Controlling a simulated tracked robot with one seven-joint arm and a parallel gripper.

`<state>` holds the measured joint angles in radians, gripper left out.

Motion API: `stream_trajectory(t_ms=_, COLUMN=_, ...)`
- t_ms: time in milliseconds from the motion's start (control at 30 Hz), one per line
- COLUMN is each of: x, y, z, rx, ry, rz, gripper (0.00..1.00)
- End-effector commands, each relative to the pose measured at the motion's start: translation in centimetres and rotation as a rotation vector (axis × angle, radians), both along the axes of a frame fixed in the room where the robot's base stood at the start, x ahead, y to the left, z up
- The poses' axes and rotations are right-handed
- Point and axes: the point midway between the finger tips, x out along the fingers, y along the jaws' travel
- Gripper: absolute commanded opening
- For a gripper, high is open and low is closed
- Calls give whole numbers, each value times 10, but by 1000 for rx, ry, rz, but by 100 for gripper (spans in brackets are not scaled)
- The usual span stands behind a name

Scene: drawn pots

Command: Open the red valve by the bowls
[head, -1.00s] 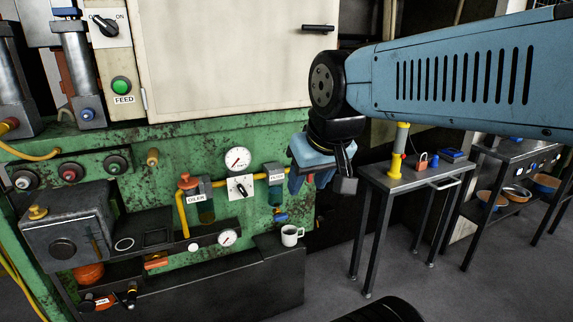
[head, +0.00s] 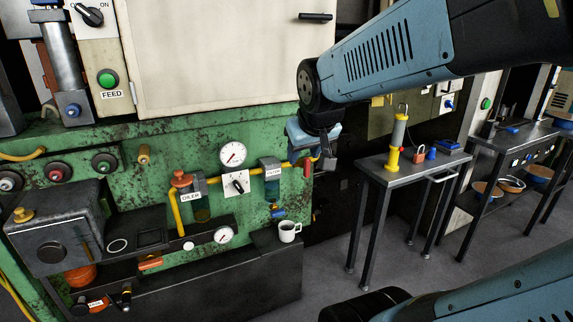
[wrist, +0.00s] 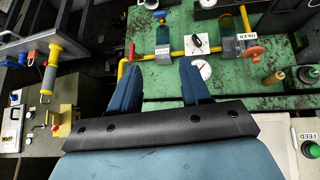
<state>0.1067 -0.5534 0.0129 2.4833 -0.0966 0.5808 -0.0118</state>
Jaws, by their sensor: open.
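A yellow pipe (head: 245,173) runs along the green machine front past an oiler (head: 199,198) and a filter (head: 272,190), which have dark bowls. A red lever (head: 307,168) hangs at the pipe's right end, and it shows in the wrist view (wrist: 131,51). A round red handwheel (head: 182,179) stands by the oiler; it also shows in the wrist view (wrist: 252,50). My gripper (head: 312,148) is at the pipe's right end, near the red lever in the picture. Its fingers (wrist: 160,65) are apart, with nothing between them. Contact with the lever does not show.
A white mug (head: 289,231) stands on a dark ledge below the filter. Gauges (head: 232,154) and a black switch (head: 237,183) sit around the pipe. A bench (head: 405,172) with a red padlock (head: 420,152) stands right. Open dishes (head: 485,190) rest on a far shelf.

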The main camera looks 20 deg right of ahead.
Motion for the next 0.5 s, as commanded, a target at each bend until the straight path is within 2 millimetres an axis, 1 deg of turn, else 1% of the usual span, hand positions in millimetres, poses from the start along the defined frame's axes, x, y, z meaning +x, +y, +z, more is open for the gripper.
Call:
stream_trajectory(t_ms=33, x=17, y=-9, z=-6, rx=-17, ry=-14, rz=-7, gripper=47)
stream_trajectory(t_ms=200, x=72, y=-38, z=-22, rx=-78, ry=-99, rz=-4, gripper=47)
stream_trajectory(t_ms=367, x=118, y=-64, z=-41, rx=-121, ry=-177, rz=15, gripper=47)
stream_trajectory(t_ms=500, x=153, y=-86, z=-62, rx=-145, ry=-246, rz=42, gripper=47)
